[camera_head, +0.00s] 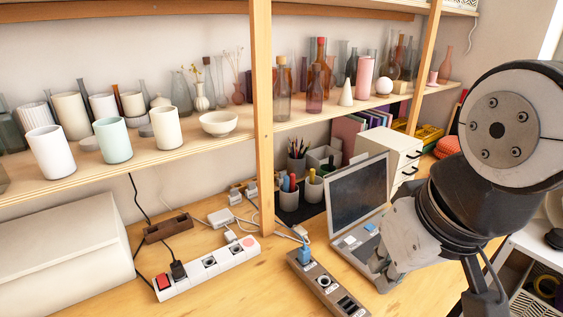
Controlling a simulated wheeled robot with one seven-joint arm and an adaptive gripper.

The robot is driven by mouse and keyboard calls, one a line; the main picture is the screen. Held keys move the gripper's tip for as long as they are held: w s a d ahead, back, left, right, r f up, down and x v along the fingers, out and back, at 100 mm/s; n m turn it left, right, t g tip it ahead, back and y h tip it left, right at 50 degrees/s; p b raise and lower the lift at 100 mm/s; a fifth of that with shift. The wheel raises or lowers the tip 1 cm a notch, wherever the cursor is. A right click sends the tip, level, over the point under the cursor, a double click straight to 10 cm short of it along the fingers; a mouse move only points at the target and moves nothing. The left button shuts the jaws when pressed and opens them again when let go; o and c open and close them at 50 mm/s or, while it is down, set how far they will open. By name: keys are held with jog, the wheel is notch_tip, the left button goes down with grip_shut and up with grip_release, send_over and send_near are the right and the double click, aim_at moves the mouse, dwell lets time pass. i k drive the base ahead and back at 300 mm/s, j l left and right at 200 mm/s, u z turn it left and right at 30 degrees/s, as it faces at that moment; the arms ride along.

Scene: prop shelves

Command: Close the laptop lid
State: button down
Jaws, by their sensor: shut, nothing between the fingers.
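The laptop (357,193) stands open on the wooden table at the right of the middle. My arm comes in from the right. My gripper (383,269) is shut and empty, low at the right side of the laptop base. It and my wrist hide the right part of the base. I cannot tell whether it touches the laptop.
A white power strip (208,268) and a brown socket strip (326,285) with a blue plug lie left of the laptop. Pen cups (288,199) and a white drawer box (388,150) stand behind. A wooden shelf (190,150) with cups and bottles runs above, with a post (262,120).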

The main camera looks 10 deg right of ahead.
aim_at(353, 192)
jog(key=i+l, duration=0.15)
jog(key=l, duration=0.2)
jog(key=i+l, duration=0.15)
jog(key=l, duration=0.2)
jog(key=i+l, duration=0.15)
jog(key=l, duration=0.25)
